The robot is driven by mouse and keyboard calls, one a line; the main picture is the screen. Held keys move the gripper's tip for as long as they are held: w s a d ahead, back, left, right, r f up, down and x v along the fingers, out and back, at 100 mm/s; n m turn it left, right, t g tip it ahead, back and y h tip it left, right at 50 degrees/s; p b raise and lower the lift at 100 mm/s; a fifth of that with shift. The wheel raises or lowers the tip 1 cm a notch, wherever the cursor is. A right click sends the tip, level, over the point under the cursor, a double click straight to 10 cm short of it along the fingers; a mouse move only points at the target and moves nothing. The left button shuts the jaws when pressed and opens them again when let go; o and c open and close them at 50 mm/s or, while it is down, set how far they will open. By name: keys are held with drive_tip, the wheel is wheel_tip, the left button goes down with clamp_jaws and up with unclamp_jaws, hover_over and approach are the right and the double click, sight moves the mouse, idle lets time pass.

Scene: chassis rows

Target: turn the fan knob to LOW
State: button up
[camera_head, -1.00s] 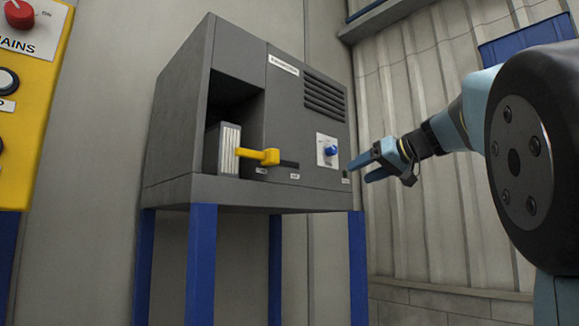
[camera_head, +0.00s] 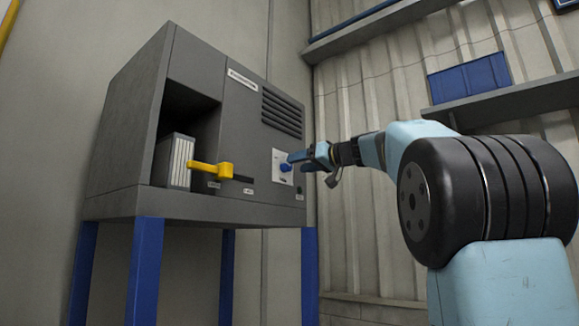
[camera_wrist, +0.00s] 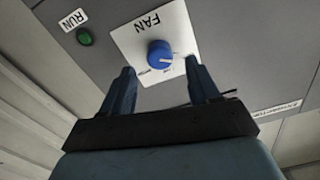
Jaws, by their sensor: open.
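The blue fan knob (camera_wrist: 159,54) sits on a white plate (camera_wrist: 180,30) marked FAN, in the upper middle of the wrist view. A white pointer line shows on the knob; the small position labels are too blurred to read. In the head view the knob (camera_head: 286,168) is on the front of the grey cabinet, low on its right side. My gripper (camera_wrist: 160,80) is open and empty, its two blue fingers spread on either side of the knob in the picture. I cannot tell whether they reach around it. The gripper also shows in the head view (camera_head: 292,162), close at the plate.
The grey cabinet (camera_head: 195,200) stands on blue legs. A yellow-handled lever (camera_head: 212,169) juts out left of the knob, beside a ribbed filter block (camera_head: 175,162). A green RUN lamp (camera_wrist: 85,38) is near the plate. Shelves (camera_head: 500,98) are on the right wall.

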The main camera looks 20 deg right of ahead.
sight(290, 165)
drive_tip(key=shift+x, duration=2)
drive_tip(key=c, duration=1)
drive_tip(key=shift+a, duration=0.15)
drive_tip(key=shift+c, duration=0.2)
